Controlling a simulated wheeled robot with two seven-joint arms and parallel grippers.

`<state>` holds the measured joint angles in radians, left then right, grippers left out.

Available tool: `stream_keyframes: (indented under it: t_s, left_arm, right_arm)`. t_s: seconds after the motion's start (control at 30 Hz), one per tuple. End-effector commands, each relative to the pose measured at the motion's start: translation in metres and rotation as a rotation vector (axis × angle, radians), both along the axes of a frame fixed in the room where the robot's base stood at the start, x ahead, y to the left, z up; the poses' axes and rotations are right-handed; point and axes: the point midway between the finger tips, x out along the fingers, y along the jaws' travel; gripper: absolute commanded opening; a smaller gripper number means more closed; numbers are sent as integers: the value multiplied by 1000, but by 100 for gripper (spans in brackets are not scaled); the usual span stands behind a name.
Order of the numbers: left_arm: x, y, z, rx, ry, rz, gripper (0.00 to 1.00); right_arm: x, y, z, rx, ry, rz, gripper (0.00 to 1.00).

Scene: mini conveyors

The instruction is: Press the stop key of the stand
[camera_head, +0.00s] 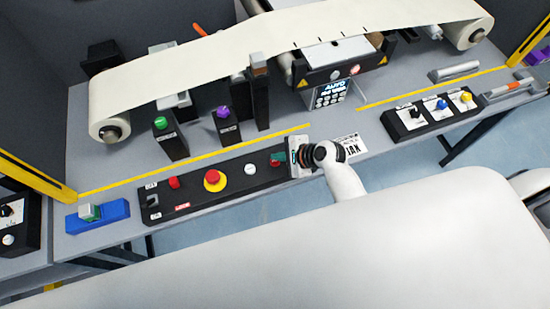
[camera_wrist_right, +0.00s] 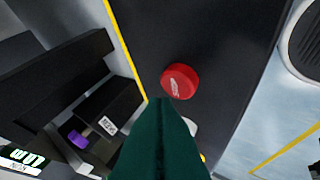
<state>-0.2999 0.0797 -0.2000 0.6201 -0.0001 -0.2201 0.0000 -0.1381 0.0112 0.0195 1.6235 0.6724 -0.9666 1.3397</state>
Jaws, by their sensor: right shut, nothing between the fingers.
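A red round key with small white lettering (camera_wrist_right: 180,81) stands on the black control stand (camera_wrist_right: 225,60) in the right wrist view. Its lettering is too small to read surely. In the head view the stand (camera_head: 230,188) is a long black panel along the table's front edge. My right gripper (camera_head: 277,159) is over its right end, with dark green fingers shut and empty. In the wrist view the fingertips (camera_wrist_right: 160,101) show just short of the red key; I cannot tell whether they touch it. My left gripper is not in view.
The stand also has a red and yellow mushroom button (camera_head: 213,180), a white button (camera_head: 250,169) and another red button (camera_head: 174,183). Black posts with a green knob (camera_head: 161,123) and a purple knob (camera_head: 222,111) stand behind, below the conveyor belt (camera_head: 230,55).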

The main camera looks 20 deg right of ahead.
Motion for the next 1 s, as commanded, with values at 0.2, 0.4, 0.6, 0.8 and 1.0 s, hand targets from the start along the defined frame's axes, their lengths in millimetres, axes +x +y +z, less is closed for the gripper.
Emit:
stream_keyframes:
  t_s: [0.2, 0.4, 0.6, 0.8, 1.0]
  left_arm:
    - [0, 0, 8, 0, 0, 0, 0]
    - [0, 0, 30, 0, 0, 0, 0]
    - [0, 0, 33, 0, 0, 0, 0]
    - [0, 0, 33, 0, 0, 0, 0]
    - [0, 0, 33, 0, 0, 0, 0]
  right_arm:
    - [0, 0, 8, 0, 0, 0, 0]
    - [0, 0, 26, 1, 0, -1, 0]
    - [0, 0, 40, 0, -2, 1, 0]
    - [0, 0, 51, 0, 0, 0, 0]
    - [0, 0, 50, 0, 0, 0, 0]
